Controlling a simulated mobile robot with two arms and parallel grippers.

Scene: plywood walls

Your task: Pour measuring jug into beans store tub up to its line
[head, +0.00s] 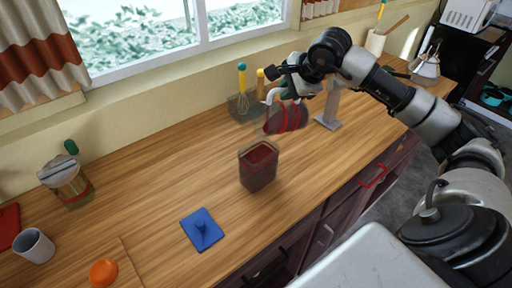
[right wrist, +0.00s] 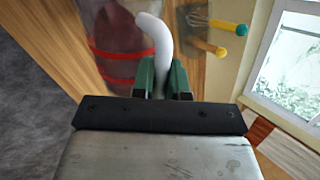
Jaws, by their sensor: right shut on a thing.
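The measuring jug (head: 287,118) is clear with red bands and a white handle. It is tilted well over in the air, above and right of the tub, with dark red contents inside. My right gripper (head: 277,84) is shut on its handle; in the right wrist view the green fingers (right wrist: 162,82) close around the white handle (right wrist: 155,40). The beans store tub (head: 257,172) stands upright and open on the counter, with dark red contents in it. I cannot make out its line or any falling stream. A blue lid (head: 202,229) lies in front of it. My left gripper is not in view.
A jar (head: 66,183), a white cup (head: 35,246) and an orange object (head: 103,272) are at left. The counter between jar and tub is clear.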

